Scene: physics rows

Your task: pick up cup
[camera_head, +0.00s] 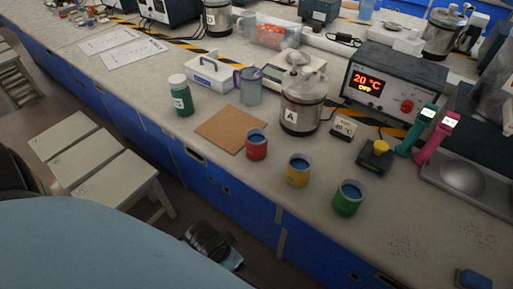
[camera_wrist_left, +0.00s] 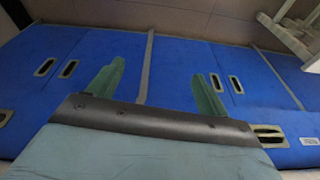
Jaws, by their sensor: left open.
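Three small cups stand upright on the grey bench top near its front edge in the head view: a red cup (camera_head: 257,146), a yellow cup (camera_head: 298,172) and a green cup (camera_head: 347,200). Each looks blue inside. In the left wrist view my left gripper (camera_wrist_left: 157,82) is open and empty, its two green fingers apart in front of the blue cabinet doors (camera_wrist_left: 170,70). No cup shows in that view. In the head view, a dark part low in front of the bench seems to be mine. My right gripper is not in view.
A metal vessel marked A (camera_head: 302,108) and a temperature box (camera_head: 390,85) stand behind the cups. White stools (camera_head: 100,165) stand at left.

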